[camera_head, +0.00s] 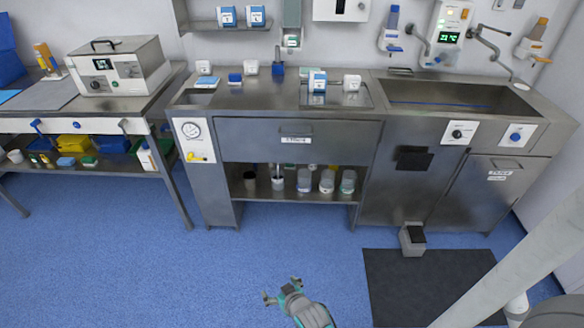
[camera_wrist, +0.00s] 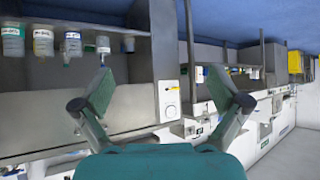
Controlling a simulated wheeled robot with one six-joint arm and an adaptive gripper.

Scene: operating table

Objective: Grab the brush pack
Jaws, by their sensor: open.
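Blue-and-white packs that may be brush packs show in the head view: one pack (camera_head: 317,81) stands on the steel counter (camera_head: 280,101), and two packs, left (camera_head: 227,16) and right (camera_head: 256,15), stand on the wall shelf (camera_head: 205,26). Their labels are too small to read, so I cannot tell which is the brush pack. My gripper (camera_head: 281,288) is low in front of the counter, over the blue floor, well apart from the packs. In the wrist view my gripper (camera_wrist: 162,90) has its fingers spread with nothing between them.
A sink basin (camera_head: 460,97) is at the counter's right. Several bottles (camera_head: 304,180) stand on the lower shelf. A steel side table (camera_head: 100,108) with a boxy device (camera_head: 119,66) is at left. A foot pedal (camera_head: 412,240) and dark mat (camera_head: 430,285) lie right. Floor (camera_head: 140,260) at left is clear.

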